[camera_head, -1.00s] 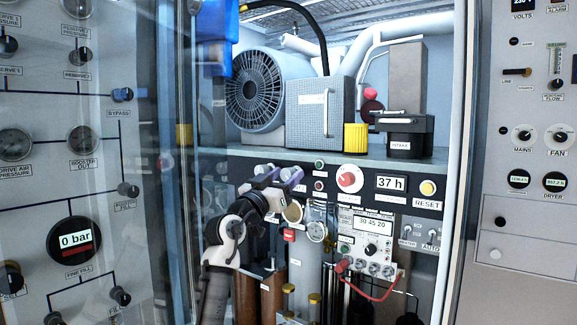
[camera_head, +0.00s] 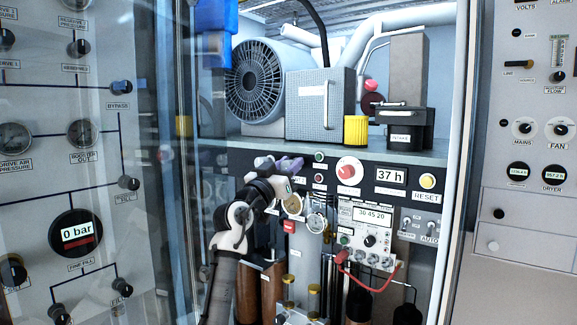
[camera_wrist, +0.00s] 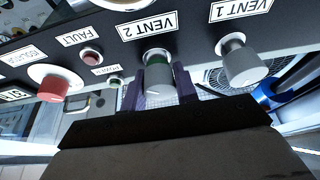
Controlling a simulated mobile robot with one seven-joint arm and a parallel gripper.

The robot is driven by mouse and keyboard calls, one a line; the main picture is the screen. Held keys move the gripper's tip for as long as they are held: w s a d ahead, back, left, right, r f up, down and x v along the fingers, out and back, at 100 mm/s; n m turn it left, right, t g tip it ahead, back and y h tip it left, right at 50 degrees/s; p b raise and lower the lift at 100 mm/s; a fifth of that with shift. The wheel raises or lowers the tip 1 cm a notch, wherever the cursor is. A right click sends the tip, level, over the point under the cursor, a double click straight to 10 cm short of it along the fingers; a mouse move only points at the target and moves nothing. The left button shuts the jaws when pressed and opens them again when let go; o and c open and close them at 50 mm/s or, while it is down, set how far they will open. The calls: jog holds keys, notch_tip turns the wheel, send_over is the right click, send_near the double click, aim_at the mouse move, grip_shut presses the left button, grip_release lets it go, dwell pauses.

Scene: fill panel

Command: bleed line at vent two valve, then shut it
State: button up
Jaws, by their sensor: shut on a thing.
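The vent two valve is a grey cylindrical knob with a green part (camera_wrist: 158,72), beside its VENT 2 label (camera_wrist: 149,25) in the wrist view. That view is upside down. My gripper (camera_wrist: 160,90) has its two purple fingers on either side of this knob and is shut on it. In the head view my gripper (camera_head: 279,164) is at the left of the black control strip, where my fingers and wrist hide the knob. How far the valve is turned cannot be told.
A similar vent one knob (camera_wrist: 242,62) stands close beside the held knob. A red knob (camera_wrist: 54,84) and small fault button (camera_wrist: 91,56) lie to the other side. Below the strip are a small gauge (camera_head: 316,223) and a red cable (camera_head: 375,291). A glass-like pane is at left.

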jog(key=n+y+p, duration=0.1)
jog(key=n, duration=0.1)
jog(key=shift+d+r+n+t, duration=0.1)
jog(key=shift+r+n+t, duration=0.05)
jog(key=shift+n+t, duration=0.25)
jog(key=shift+n+y+p, duration=0.45)
jog(key=shift+n+y, duration=0.05)
jog(key=shift+n, duration=0.2)
jog(key=o, duration=1)
jog(key=shift+c, duration=0.2)
jog(key=shift+s+a+f+b, duration=0.35)
jog(key=shift+s+f, duration=0.05)
jog(key=shift+f, duration=0.05)
jog(key=b+v, duration=0.4)
jog(key=v, duration=0.8)
jog(key=shift+s+f+b, duration=0.15)
jog(key=shift+s+b, duration=0.2)
jog(key=shift+b, duration=0.05)
jog(key=shift+a, duration=0.1)
